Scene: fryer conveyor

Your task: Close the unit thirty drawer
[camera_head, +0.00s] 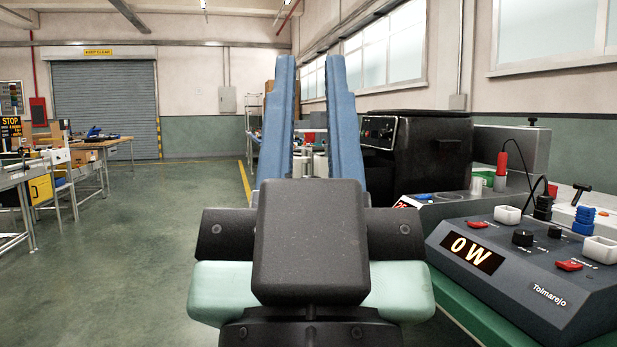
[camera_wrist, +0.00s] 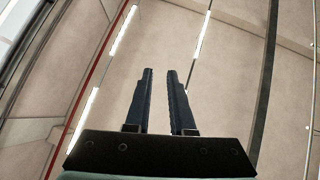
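My gripper (camera_head: 310,62) is raised in front of me with its two long blue fingers pointing up and away. The fingers are apart with nothing between them. In the wrist view my gripper (camera_wrist: 160,73) also shows a clear gap between the fingers, against a bare wall or ceiling. No drawer marked thirty can be made out in either view. A yellow-fronted box (camera_head: 41,189) hangs under a workbench at the left, far from my gripper; I cannot tell whether it is a drawer or which unit it belongs to.
A grey control box (camera_head: 530,262) reading "0 W" stands close on the right, with a black machine (camera_head: 415,150) behind it. Workbenches (camera_head: 100,143) line the left side. The green floor (camera_head: 150,240) between is clear, back to a grey roller shutter (camera_head: 105,110).

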